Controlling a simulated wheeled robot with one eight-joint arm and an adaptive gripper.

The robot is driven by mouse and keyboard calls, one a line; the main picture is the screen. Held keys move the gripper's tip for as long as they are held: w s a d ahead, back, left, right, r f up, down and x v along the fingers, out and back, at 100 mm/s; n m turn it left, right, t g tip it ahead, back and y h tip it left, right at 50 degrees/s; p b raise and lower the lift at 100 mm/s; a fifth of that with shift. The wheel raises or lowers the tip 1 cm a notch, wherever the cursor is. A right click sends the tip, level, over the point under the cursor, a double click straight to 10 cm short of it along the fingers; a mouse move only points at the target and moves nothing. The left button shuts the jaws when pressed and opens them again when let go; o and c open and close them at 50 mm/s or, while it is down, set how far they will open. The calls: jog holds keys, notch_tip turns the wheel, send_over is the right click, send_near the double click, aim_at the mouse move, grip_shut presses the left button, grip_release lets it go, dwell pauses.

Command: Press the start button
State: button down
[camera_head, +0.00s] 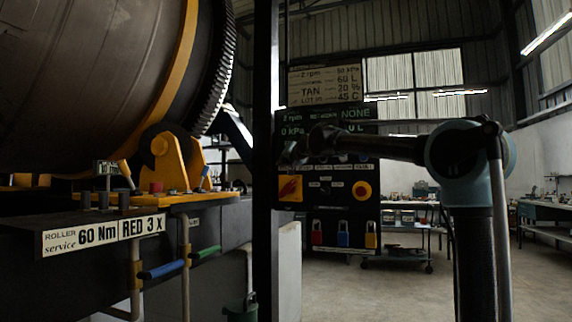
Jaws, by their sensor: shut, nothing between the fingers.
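A dark control panel (328,231) hangs beside a black post, with lit readouts along its top. On its middle row are an orange-yellow square with a red handle (290,188), small dark controls at the centre, and a red round button on a yellow disc (361,190). I cannot tell which control is the start button; labels there are too small to read. My arm reaches in from the right across the panel's upper part. My gripper (290,154) is dark and shut, with nothing held. It shows in front of the panel's upper left; I cannot tell whether it touches.
Red, blue and yellow padlocks (343,234) hang along the panel's bottom. A large drum (90,80) on a roller stand fills the left. The black post (265,120) stands just left of the panel. A cart and benches stand behind; the floor at right is clear.

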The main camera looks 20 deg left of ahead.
jog(key=shift+s+a, duration=0.15)
jog(key=shift+s, duration=2.3)
jog(key=s+d+f+g+h, duration=0.1)
jog(key=s+d+f+h, duration=0.25)
jog(key=d+f, duration=0.75)
jog(key=s+d+f+g+h, duration=0.15)
jog(key=s+d+f, duration=0.25)
jog(key=d+f, duration=0.65)
jog(key=s+d+f+g+h, duration=0.1)
jog(key=s+d+f+h, duration=0.2)
jog(key=d+f, duration=0.75)
jog(key=s+d+f+g+h, duration=0.1)
jog(key=s+d+f+g, duration=0.1)
jog(key=s+d+f, duration=0.4)
jog(key=s+d+f+g+h, duration=0.1)
jog(key=s+d+f+g, duration=0.1)
jog(key=s+d+f, duration=0.5)
jog(key=s+d+f+g, duration=0.2)
jog(key=s+d+f, duration=0.4)
jog(key=s+f, duration=0.8)
jog(key=shift+s+d+f+m+g+h, duration=0.15)
jog(key=shift+s+d+m+g+h, duration=0.2)
jog(key=shift+s, duration=0.8)
